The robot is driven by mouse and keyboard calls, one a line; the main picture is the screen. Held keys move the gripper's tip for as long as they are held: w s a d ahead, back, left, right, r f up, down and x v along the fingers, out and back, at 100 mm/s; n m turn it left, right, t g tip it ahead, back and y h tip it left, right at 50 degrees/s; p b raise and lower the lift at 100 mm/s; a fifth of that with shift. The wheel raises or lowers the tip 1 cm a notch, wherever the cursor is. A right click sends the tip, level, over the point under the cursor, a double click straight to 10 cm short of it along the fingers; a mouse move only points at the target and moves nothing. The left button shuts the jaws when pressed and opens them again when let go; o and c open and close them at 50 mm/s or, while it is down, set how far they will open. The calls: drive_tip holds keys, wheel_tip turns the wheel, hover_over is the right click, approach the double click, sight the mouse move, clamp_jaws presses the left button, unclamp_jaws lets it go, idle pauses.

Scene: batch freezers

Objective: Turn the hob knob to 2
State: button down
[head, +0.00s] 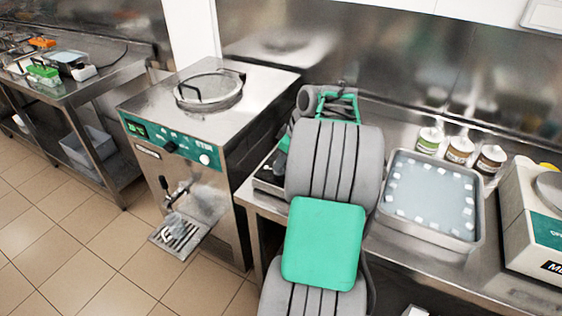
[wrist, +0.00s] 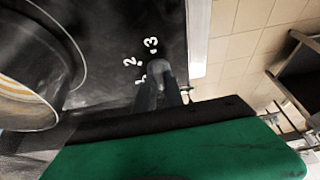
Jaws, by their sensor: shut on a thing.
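The hob (wrist: 95,25) is a black surface with white numerals 1, 2 and 3 in the wrist view. The knob (wrist: 155,69) is a small grey round piece beside these numerals, near the hob's edge. My gripper (wrist: 160,88) is shut on the knob, with one dark finger on either side. The knob's pointer cannot be made out, so its setting is unclear. In the head view my arm covers most of the hob, the knob and the gripper; only a dark corner of the hob (head: 266,180) shows.
A round pot (wrist: 62,50) stands on the hob close to my gripper. In the head view a batch freezer (head: 185,120) stands left of the counter. A metal tray (head: 392,205), several jars (head: 459,150) and a white machine (head: 520,215) are to the right. The tiled floor (head: 95,260) is clear.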

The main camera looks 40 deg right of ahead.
drive_tip(key=shift+m+b, duration=0.35)
drive_tip(key=shift+m, duration=0.05)
drive_tip(key=m+h+b, duration=0.1)
drive_tip(key=m, duration=0.1)
drive_tip(key=m+h+b, duration=0.1)
drive_tip(key=m, duration=0.1)
drive_tip(key=shift+a+f+m+b, duration=0.1)
drive_tip(key=shift+a+m+b, duration=0.1)
drive_tip(key=shift+m+b, duration=0.15)
drive_tip(key=m+h+b, duration=0.1)
drive_tip(key=m, duration=0.2)
drive_tip(key=m+h+b, duration=0.1)
drive_tip(key=m, duration=0.2)
drive_tip(key=shift+w+a+g, duration=0.1)
drive_tip(key=shift+a+g, duration=0.05)
drive_tip(key=shift+g, duration=0.15)
drive_tip(key=m+g+h, duration=0.1)
drive_tip(key=m, duration=0.4)
drive_tip(key=shift+w+r+m+g+h, duration=0.1)
drive_tip(key=shift+r+m+g+h, duration=0.1)
drive_tip(key=shift+m+g+h, duration=0.2)
drive_tip(key=m+g+p, duration=0.1)
drive_tip(key=m+p, duration=0.1)
drive_tip(key=m, duration=0.2)
drive_tip(key=shift+w+g, duration=0.1)
drive_tip(key=shift+g, duration=0.2)
drive_tip(key=shift+m+g+p, duration=0.4)
drive_tip(key=shift+m+g, duration=0.1)
drive_tip(key=shift+m, duration=0.75)
